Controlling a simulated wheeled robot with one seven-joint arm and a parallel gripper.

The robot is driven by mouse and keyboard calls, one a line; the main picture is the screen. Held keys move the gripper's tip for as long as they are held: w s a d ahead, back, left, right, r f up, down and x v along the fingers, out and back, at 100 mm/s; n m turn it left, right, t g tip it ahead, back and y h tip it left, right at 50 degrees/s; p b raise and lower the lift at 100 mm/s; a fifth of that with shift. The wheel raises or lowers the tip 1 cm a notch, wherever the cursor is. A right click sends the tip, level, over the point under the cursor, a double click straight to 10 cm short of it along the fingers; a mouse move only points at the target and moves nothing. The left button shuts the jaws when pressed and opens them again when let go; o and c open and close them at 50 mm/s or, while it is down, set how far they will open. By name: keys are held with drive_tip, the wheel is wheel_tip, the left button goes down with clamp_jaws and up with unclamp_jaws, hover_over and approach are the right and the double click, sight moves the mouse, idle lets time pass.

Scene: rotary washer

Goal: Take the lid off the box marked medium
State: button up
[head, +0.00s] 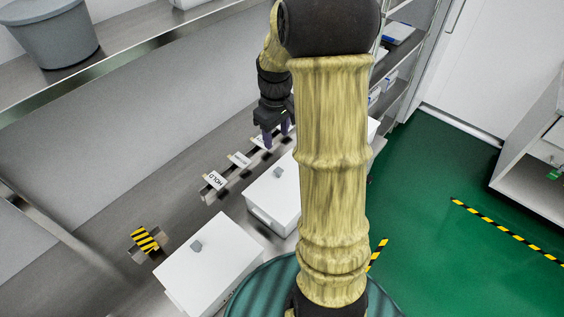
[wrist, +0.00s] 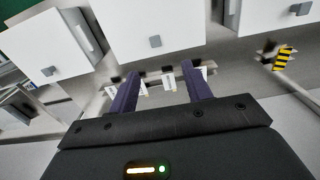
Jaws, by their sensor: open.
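Several white lidded boxes stand in a row on the steel bench. In the head view the near box (head: 208,268) and the middle box (head: 272,196) each have a white lid with a small grey knob. My arm covers part of the middle box. The wrist view shows a left box (wrist: 50,45), a middle box (wrist: 150,22) and a right box (wrist: 262,18), with lids on the left and middle ones. I cannot read which is marked medium. My gripper (head: 276,139) is open and empty, above the label cards behind the boxes; it also shows in the wrist view (wrist: 164,76).
A low rail holds small white cards, one reading HOLD (head: 214,181). A yellow-black striped block (head: 145,239) sits left of the near box. A grey bin (head: 52,30) stands on the upper shelf. Green floor (head: 440,220) is open at right.

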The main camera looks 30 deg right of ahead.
drive_tip(key=shift+w+d+r, duration=0.4)
drive_tip(key=shift+w+r, duration=0.05)
drive_tip(key=shift+r, duration=0.05)
drive_tip(key=shift+s, duration=0.1)
drive_tip(key=p, duration=0.4)
hover_over(280, 171)
drive_tip(key=f, duration=1.2)
drive_tip(key=shift+a+f, duration=0.1)
drive_tip(key=shift+a, duration=0.15)
drive_tip(key=shift+d+f+p, duration=0.1)
drive_tip(key=shift+f+p, duration=0.7)
drive_tip(key=shift+p, duration=0.05)
drive_tip(key=shift+d+f+p, duration=0.1)
drive_tip(key=shift+f+p, duration=0.65)
drive_tip(key=shift+f, duration=1.05)
